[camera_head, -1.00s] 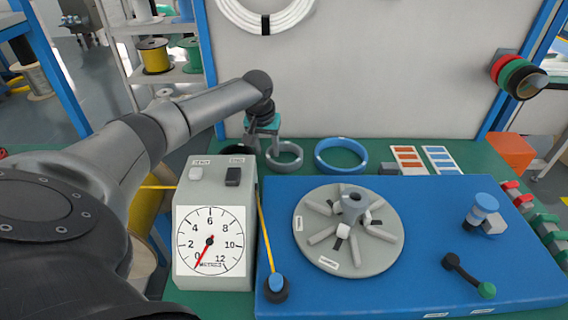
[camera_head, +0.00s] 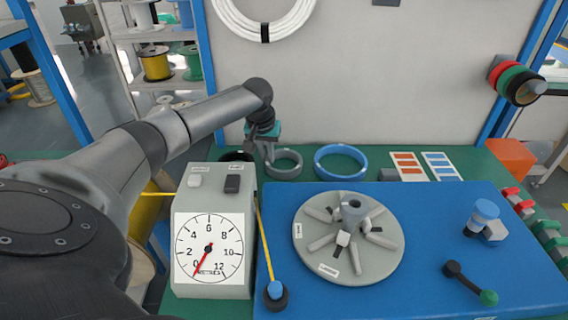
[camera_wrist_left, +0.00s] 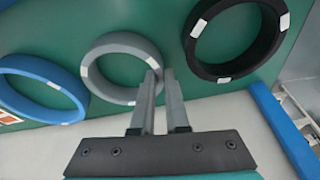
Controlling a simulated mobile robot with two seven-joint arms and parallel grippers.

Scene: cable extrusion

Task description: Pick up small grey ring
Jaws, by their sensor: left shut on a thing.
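The small grey ring (camera_head: 285,174) lies on the green table behind the blue board. It also shows in the left wrist view (camera_wrist_left: 118,96), with white marks on its band. My left gripper (camera_head: 269,158) is down at the ring's left side in the head view. In the left wrist view its two fingers (camera_wrist_left: 160,73) are shut on the ring's rim, one on each side of the band. The ring still appears to lie flat on the table. My right gripper is not in view.
A larger blue ring (camera_head: 345,177) lies to the right of the grey one. A black ring (camera_wrist_left: 190,42) lies on its other side, partly hidden behind the dial box (camera_head: 215,278) in the head view. A wall panel (camera_head: 400,90) stands close behind.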

